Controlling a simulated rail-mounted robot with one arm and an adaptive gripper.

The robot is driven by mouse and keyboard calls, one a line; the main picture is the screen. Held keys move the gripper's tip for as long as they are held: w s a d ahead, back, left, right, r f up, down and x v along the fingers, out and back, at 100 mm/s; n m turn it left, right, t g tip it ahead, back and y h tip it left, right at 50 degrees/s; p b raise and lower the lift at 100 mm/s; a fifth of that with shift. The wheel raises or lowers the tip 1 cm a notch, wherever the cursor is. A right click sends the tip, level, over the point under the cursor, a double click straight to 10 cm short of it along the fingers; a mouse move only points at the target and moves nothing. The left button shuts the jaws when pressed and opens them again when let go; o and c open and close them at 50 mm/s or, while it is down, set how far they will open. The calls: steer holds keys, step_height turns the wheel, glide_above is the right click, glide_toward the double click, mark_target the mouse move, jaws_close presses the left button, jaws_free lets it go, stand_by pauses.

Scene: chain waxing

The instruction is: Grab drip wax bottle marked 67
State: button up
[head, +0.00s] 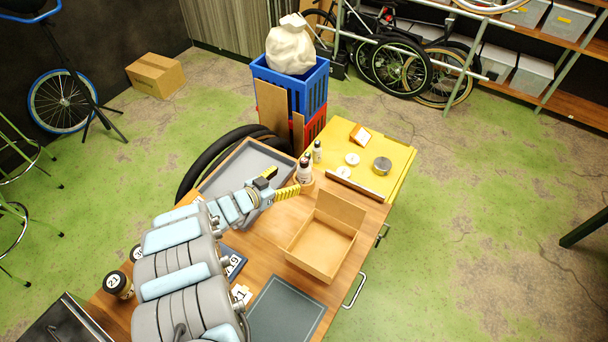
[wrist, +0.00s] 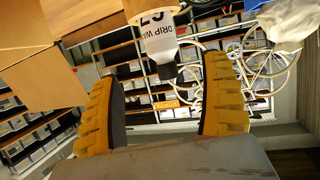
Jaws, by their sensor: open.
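A white drip wax bottle with a dark cap (head: 304,168) stands upright in a tan round base on the wooden table. In the wrist view the bottle (wrist: 160,42) appears cap-down, with "DRIP WA" readable and its number partly cut off and not clear. My gripper (head: 281,182) is open and empty, with yellow ribbed fingers just left of the bottle. In the wrist view the bottle shows above and between the fingertips of my gripper (wrist: 165,85). A smaller white bottle (head: 317,152) stands behind it, its marking too small to read.
An open cardboard box (head: 322,245) stands right of my gripper. A grey tray (head: 232,165) lies behind my arm. A yellow mat (head: 385,150) at the back right holds white discs, a metal tin and an orange-white block. Dark jars (head: 117,284) stand at left.

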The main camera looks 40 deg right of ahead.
mark_target(299, 173)
steer(key=x, duration=0.4)
steer(key=shift+d, duration=0.1)
steer(key=shift+f+b+x, duration=0.25)
steer(key=shift+b+x, duration=0.35)
steer(key=shift+x, duration=1.35)
steer(key=shift+w+d+f, duration=0.2)
steer(key=shift+w+d, duration=0.05)
steer(key=shift+d, duration=0.3)
steer(key=c, duration=1.3)
